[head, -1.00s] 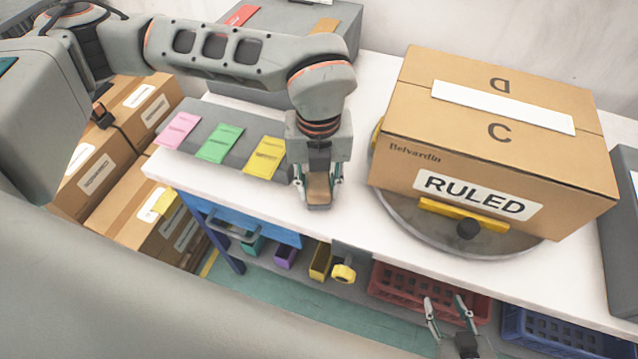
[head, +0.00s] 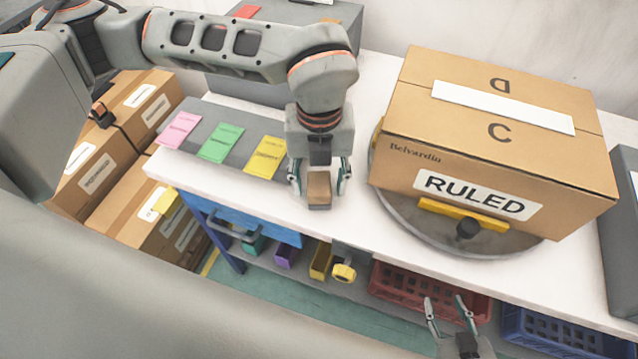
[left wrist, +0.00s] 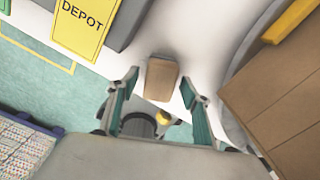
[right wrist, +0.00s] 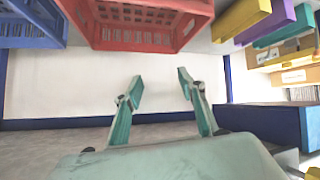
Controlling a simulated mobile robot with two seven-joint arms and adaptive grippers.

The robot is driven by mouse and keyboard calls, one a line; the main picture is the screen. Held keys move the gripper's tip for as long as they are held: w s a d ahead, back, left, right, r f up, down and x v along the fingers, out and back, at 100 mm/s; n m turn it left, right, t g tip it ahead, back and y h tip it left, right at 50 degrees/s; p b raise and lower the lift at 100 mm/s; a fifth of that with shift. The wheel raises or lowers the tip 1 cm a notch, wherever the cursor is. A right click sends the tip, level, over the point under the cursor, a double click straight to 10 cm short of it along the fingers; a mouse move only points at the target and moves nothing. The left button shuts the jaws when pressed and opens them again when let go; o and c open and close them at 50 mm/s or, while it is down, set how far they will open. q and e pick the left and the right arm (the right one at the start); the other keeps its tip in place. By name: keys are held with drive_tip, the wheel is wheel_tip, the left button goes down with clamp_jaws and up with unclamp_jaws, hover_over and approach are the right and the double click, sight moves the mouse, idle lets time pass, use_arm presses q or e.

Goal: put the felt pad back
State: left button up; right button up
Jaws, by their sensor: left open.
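The felt pad appears to be the small tan block (head: 319,187) on the white table near its front edge, left of the big carton. It also shows in the left wrist view (left wrist: 161,79). My left gripper (head: 320,180) is open above the pad, one finger on each side, with gaps between fingers and pad in the left wrist view (left wrist: 160,85). My right gripper (head: 449,303) is open and empty, low in front of the table, also in the right wrist view (right wrist: 158,85).
A carton marked RULED (head: 440,175) sits on a round turntable (head: 400,222) right of the pad. A grey sloped block with pink, green and yellow cards (head: 265,157) lies to the left. Red (head: 400,290) and blue (head: 540,330) crates stand below the tabletop.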

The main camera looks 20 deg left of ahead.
sight(319, 183)
use_arm(q)
wheel_tip(319, 183, up, 10)
drive_tip(key=shift+f+p, duration=0.15)
drive_tip(key=shift+p, duration=0.2)
drive_tip(key=shift+r, duration=0.55)
